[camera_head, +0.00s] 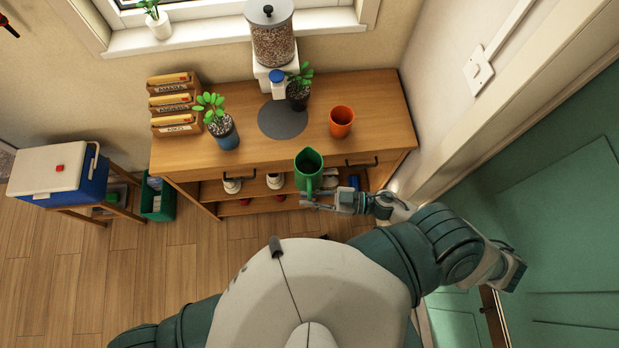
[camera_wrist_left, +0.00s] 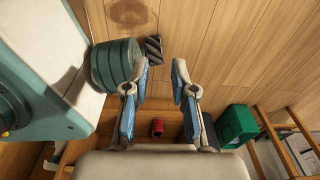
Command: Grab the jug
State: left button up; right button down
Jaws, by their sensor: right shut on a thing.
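The green jug (camera_head: 309,168) is upright at the front edge of the wooden sideboard, in front of its drawer. My right gripper (camera_head: 311,198) reaches in from the right and is shut on the jug near its handle, at the side facing me. Whether the jug's base rests on anything is hidden. My left gripper (camera_wrist_left: 160,76) shows only in the left wrist view. It is open and empty, with its two fingers apart above the floor.
The sideboard (camera_head: 370,100) holds an orange pot (camera_head: 341,121), a blue-potted plant (camera_head: 223,130), a dark-potted plant (camera_head: 298,95) and a seed dispenser (camera_head: 272,35). A cool box (camera_head: 60,175) and green bin (camera_head: 157,199) stand left. A green door (camera_head: 560,190) is at right.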

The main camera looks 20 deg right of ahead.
pick_arm(q)
jog(key=shift+w, duration=0.25)
jog(key=shift+s, duration=0.15)
jog(key=shift+s, duration=0.65)
jog(key=shift+w, duration=0.15)
jog(key=shift+w, duration=0.65)
jog(key=shift+s, duration=0.1)
